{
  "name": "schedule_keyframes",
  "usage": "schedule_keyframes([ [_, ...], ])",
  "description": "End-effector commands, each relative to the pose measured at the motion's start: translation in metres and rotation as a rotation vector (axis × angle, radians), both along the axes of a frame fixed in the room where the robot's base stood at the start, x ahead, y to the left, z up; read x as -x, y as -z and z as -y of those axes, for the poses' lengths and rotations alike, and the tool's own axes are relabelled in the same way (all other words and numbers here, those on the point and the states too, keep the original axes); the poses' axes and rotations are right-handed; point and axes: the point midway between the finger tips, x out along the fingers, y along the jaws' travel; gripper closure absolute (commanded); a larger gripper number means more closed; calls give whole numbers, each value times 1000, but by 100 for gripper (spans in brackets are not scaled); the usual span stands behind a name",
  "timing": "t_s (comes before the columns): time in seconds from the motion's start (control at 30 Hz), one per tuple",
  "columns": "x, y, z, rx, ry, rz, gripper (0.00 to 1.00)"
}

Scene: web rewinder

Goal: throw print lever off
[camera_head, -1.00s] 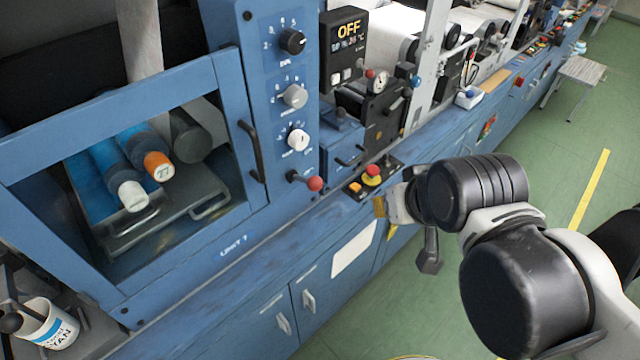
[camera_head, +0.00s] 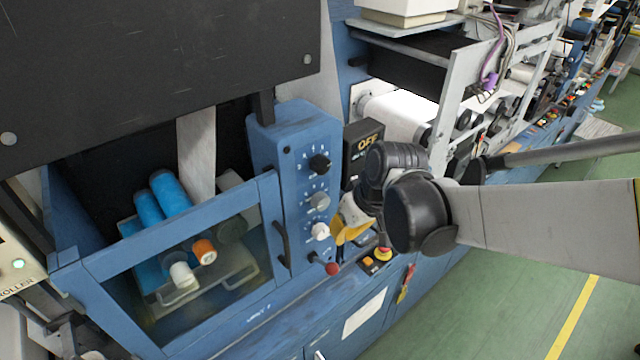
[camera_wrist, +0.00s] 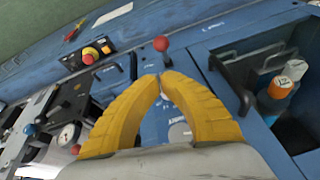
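The print lever is a short dark lever with a red ball knob (camera_head: 332,268), at the lower right of the blue print unit's front. In the wrist view its red knob (camera_wrist: 161,43) shows just beyond my fingertips, with its stem running toward them. My gripper (camera_head: 340,238) has yellow fingers and hangs above and slightly right of the lever in the head view. In the wrist view the fingertips (camera_wrist: 161,78) come together with almost no gap. I see nothing held between them, and the knob is apart from them.
Dials, including a white knob (camera_head: 320,231), line the panel above the lever. A red-and-yellow emergency button (camera_head: 382,254) sits on the ledge to the right. The windowed door with its dark handle (camera_head: 281,243) is at left. The green floor (camera_head: 480,300) is clear.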

Motion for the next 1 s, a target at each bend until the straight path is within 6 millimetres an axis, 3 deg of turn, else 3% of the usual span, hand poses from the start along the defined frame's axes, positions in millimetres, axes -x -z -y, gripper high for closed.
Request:
schedule_keyframes([
  [0.53,-5,7,-5,-2,-16,-8,100],
  [1.0,-25,79,-22,-1,-16,-8,100],
])
